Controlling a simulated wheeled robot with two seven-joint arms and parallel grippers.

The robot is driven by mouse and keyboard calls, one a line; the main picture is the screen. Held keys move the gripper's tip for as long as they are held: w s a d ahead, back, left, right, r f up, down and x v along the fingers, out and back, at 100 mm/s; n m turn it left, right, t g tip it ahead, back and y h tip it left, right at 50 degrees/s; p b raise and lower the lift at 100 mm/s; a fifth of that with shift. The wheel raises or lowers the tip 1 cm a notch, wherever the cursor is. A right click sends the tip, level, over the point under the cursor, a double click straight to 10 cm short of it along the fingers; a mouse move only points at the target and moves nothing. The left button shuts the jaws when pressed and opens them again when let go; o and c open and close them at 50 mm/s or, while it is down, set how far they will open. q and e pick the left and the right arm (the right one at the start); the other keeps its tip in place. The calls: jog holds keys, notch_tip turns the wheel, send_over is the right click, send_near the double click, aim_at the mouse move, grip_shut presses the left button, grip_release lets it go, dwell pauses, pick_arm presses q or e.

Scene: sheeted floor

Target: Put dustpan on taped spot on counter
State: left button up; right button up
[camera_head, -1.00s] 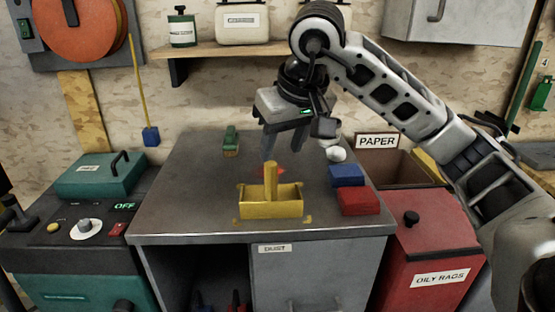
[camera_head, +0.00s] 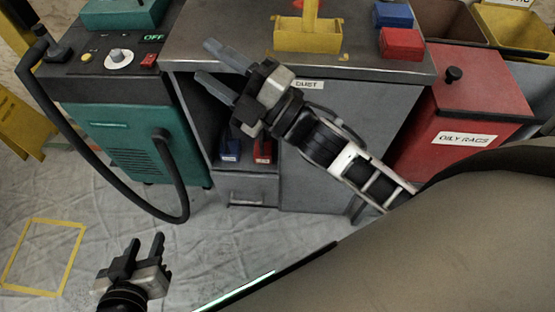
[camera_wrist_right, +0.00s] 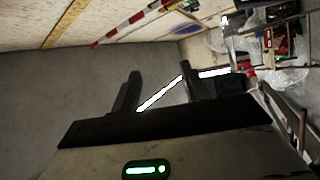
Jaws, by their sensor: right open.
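The yellow dustpan (camera_head: 308,38) sits on the grey counter (camera_head: 225,22) near its front edge, handle pointing up; the handle's top is cut off by the frame. My left gripper (camera_head: 145,241) is open and empty, low over the sheeted floor at the lower left.
Blue (camera_head: 393,14) and red (camera_head: 401,43) blocks sit right of the dustpan. A red oily-rags bin (camera_head: 465,110) stands right of the counter. A teal machine (camera_head: 140,140) with a black hose stands left. A yellow taped square (camera_head: 42,257) marks the floor.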

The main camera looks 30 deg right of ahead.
jog(key=s+d+f+m+g+h, duration=0.2)
jog(key=s+f+m, duration=0.4)
jog(key=f+m, duration=0.4)
jog(key=s+d+f+m+g+h, duration=0.2)
jog(key=s+f+m+g+h, duration=0.3)
jog(key=f, duration=0.8)
jog(key=m+h, duration=0.2)
jog(key=m, duration=0.2)
jog(key=shift+s+m+g+p, duration=0.3)
jog(key=shift+s+m+p, duration=0.05)
jog(key=shift+m, duration=0.05)
